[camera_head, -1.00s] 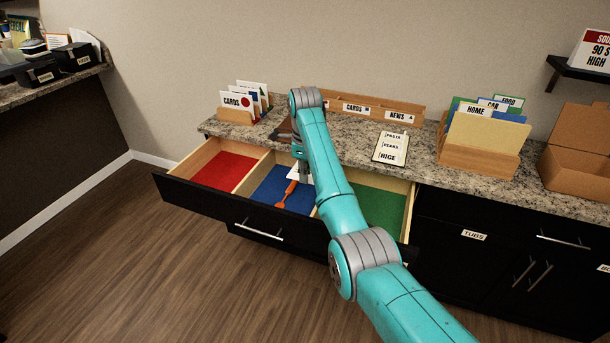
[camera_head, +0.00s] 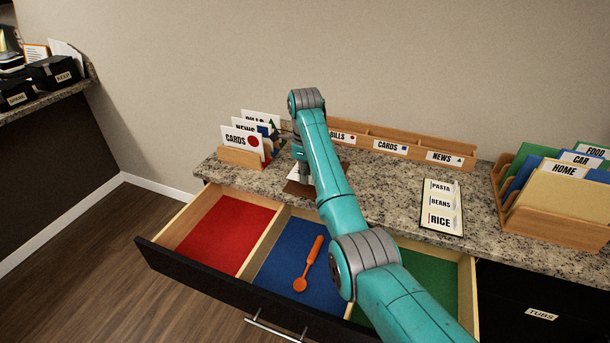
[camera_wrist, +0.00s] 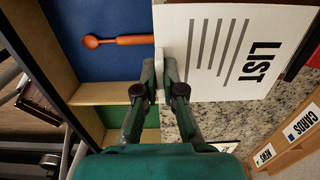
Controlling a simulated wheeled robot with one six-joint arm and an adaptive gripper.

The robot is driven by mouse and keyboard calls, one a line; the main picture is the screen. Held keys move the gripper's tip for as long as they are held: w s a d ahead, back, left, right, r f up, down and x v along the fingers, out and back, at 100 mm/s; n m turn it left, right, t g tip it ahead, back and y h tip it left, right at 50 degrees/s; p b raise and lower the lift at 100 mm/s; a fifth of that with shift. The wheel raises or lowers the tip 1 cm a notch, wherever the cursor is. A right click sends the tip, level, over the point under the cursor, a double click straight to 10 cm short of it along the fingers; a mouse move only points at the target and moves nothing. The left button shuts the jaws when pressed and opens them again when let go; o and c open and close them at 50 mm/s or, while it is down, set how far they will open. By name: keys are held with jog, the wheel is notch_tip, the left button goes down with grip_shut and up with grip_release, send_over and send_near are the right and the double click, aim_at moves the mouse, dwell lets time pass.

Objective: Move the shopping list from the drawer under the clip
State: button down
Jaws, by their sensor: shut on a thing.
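The shopping list, a white sheet marked LIST (camera_wrist: 222,50), shows large in the wrist view. My gripper (camera_wrist: 160,76) is shut on its edge and holds it over the counter's front edge. In the head view a white part of the list (camera_head: 296,173) shows beside my arm, which hides the rest and most of my gripper. A brown board (camera_head: 297,189) lies on the counter under or behind the list; its clip cannot be made out. The open drawer (camera_head: 205,297) has red, blue and green compartments. An orange spoon (camera_head: 309,265) lies in the blue one.
A wooden card holder (camera_head: 241,158) stands left of my gripper. A long labelled sorter (camera_head: 405,151) stands along the wall. A PASTA, BEANS, RICE list (camera_head: 441,207) lies to the right, near a folder rack (camera_head: 548,229). The counter between is clear.

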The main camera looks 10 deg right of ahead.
aim_at(308, 194)
jog(key=shift+w+d+f, duration=0.1)
jog(key=shift+w+f, duration=0.05)
jog(key=shift+f, duration=0.9)
jog(key=shift+w+d+f, duration=0.1)
jog(key=shift+f, duration=0.95)
jog(key=shift+w+d+f, duration=0.1)
jog(key=shift+w+f, duration=0.05)
jog(key=shift+f, duration=0.9)
jog(key=shift+w+d+r, duration=0.1)
jog(key=shift+w+d, duration=0.4)
jog(key=shift+w, duration=0.2)
jog(key=shift+w+d, duration=0.65)
jog(key=shift+w, duration=0.25)
jog(key=shift+f, duration=0.2)
jog(key=c, duration=1.2)
grip_release()
jog(key=shift+r, duration=3.55)
